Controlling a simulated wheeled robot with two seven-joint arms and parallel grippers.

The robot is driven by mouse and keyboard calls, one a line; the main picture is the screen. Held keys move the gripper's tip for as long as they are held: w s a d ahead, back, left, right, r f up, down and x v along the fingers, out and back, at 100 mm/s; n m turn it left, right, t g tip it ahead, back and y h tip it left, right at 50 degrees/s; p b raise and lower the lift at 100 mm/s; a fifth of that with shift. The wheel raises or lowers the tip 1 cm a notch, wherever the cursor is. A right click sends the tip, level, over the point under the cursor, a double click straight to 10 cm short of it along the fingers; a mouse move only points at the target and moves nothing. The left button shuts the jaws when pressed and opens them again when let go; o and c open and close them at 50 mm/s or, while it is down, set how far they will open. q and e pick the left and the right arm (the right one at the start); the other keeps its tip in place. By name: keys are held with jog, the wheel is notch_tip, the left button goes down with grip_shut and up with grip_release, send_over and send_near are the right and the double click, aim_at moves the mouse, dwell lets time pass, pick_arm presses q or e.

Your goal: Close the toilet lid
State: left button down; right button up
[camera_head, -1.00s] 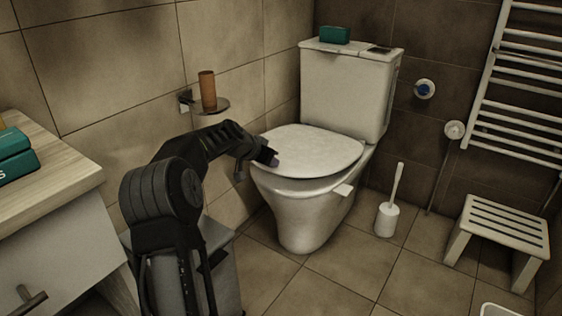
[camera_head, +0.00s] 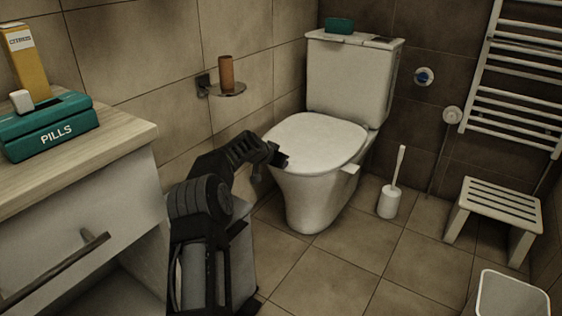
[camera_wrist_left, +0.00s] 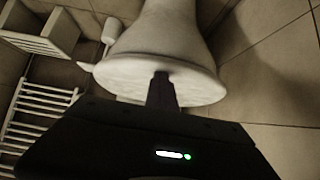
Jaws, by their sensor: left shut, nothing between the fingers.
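The white toilet (camera_head: 312,190) stands against the back wall. Its lid (camera_head: 318,140) lies down flat over the bowl, with no clear gap showing at its front edge. My left gripper (camera_head: 282,158) is shut and empty, at the left front edge of the lid; I cannot tell whether it touches. In the left wrist view its dark fingers (camera_wrist_left: 162,90) overlap the rim of the toilet (camera_wrist_left: 160,45), which appears upside down there. My right gripper is not in view.
A wooden-topped cabinet (camera_head: 120,140) with a teal pills box (camera_head: 50,126) is at the left. A toilet brush (camera_head: 390,198), a white stool (camera_head: 495,210) and a bin (camera_head: 510,295) stand at the right. Floor in front of the toilet is clear.

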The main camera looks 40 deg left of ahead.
pick_arm(q)
jog(key=f, duration=0.1)
jog(key=s+f, duration=0.1)
jog(key=f, duration=0.1)
jog(key=s+r+b, duration=0.2)
jog(key=s+r, duration=0.3)
jog(key=r, duration=0.3)
jog(key=shift+d, duration=0.35)
